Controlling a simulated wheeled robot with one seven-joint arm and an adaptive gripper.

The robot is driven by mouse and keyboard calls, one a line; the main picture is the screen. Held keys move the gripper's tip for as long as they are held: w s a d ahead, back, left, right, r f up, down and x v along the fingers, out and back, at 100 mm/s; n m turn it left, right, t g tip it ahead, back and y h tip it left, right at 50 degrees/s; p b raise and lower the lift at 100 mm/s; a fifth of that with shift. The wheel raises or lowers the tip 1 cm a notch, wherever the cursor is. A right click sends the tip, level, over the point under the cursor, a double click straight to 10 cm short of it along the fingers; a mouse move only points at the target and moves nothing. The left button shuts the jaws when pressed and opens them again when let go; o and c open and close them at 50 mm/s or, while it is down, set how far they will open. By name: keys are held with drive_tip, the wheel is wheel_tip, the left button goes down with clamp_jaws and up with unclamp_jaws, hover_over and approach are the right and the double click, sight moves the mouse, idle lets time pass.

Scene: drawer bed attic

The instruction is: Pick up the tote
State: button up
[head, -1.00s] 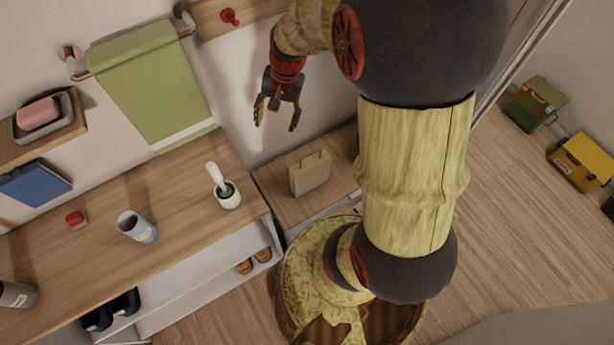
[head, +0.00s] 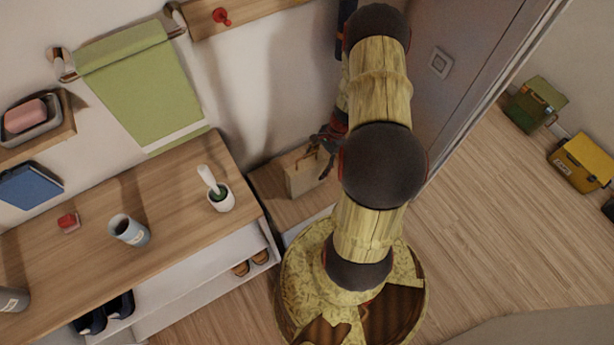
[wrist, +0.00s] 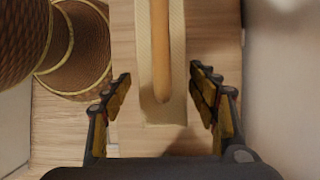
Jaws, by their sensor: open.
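The tote (head: 303,176) is a small tan bag standing upright on a low wooden bench (head: 268,182) in the head view. In the wrist view, I look down on the tote (wrist: 146,85) and its long orange-brown handle (wrist: 160,50). My gripper (head: 328,142) is just above the tote in the head view, partly hidden by my arm. In the wrist view, my gripper (wrist: 162,85) is open, with one finger on each side of the tote and handle. There are gaps on both sides, and I see no contact.
A wooden cabinet (head: 120,215) left of the bench holds a white pot (head: 221,200), a mug (head: 129,230) and a red item (head: 69,222). A wall stands behind the bench. A green box (head: 535,103) and a yellow box (head: 582,161) sit far right.

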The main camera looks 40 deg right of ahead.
sight(313, 173)
drive_tip(key=b+x, duration=0.1)
drive_tip(key=x, duration=0.1)
drive_tip(key=b+x, duration=0.1)
drive_tip(key=x, duration=0.2)
drive_tip(key=shift+w+d+f, duration=0.1)
drive_tip(key=shift+d+f, duration=0.05)
drive_tip(key=shift+d, duration=0.05)
drive_tip(key=c, duration=1.5)
drive_tip(key=shift+c, duration=0.2)
